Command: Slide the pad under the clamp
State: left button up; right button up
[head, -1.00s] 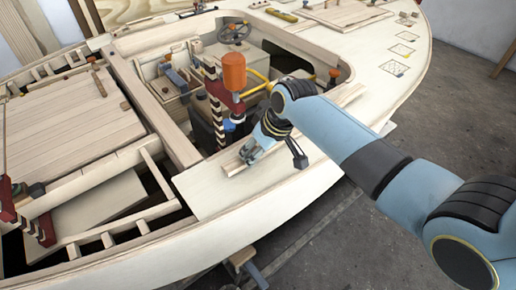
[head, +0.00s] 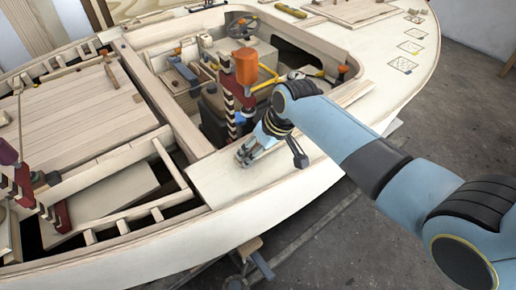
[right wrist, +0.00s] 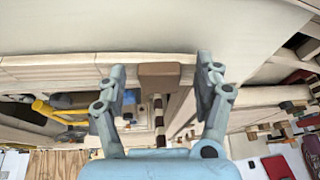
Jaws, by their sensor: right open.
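The clamp (head: 247,68) with an orange handle and a striped bar stands upright at the cockpit edge in the head view. My right gripper (head: 243,158) is low over the side deck, just in front of and below the clamp. In the right wrist view my right gripper (right wrist: 160,75) is open, its two fingers on either side of a brown block (right wrist: 160,76), which looks like the pad. The block lies by the wooden edge, with a striped bar beyond it. Gaps show between the block and both fingers. In the head view the gripper hides it. My left gripper is not in view.
Other red clamps (head: 22,185) stand at the lower left by the open frame slots. The cockpit (head: 200,75) holds a steering wheel (head: 242,27) and yellow tubing. The side deck (head: 225,185) in front of my right gripper is bare.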

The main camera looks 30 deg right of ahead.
jog(key=shift+r, duration=0.1)
jog(key=v, duration=1.2)
